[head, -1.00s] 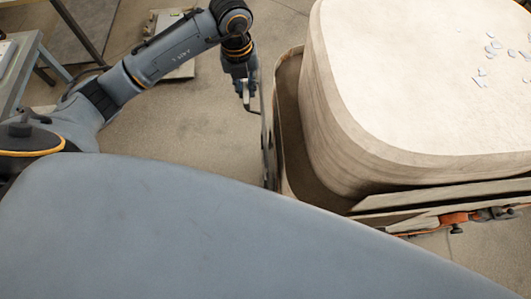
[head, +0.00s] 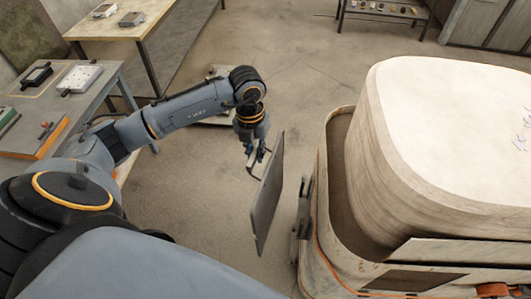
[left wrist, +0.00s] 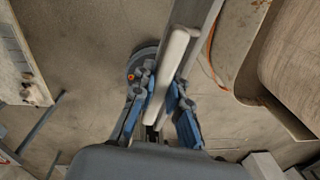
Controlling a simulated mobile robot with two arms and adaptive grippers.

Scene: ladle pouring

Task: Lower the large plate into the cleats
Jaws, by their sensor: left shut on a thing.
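The large plate (head: 268,198) is a flat dark grey panel, hanging upright and slightly tilted in the head view. My left gripper (head: 256,163) is shut on its pale handle at the plate's upper left side. The left wrist view shows the blue fingers (left wrist: 163,112) on both sides of the pale handle (left wrist: 173,65), with the grey plate (left wrist: 200,14) beyond it. Dark metal fittings that look like the cleats (head: 302,215) sit on the near left side of the big pale tub. A gap of floor separates the plate from them. My right gripper is out of view.
The pale tub (head: 324,225) with a big rounded block (head: 400,150) inside fills the right. An orange hose (head: 322,252) runs along its side. A workbench (head: 95,125) with tools stands at left, and a wooden table (head: 125,28) behind it.

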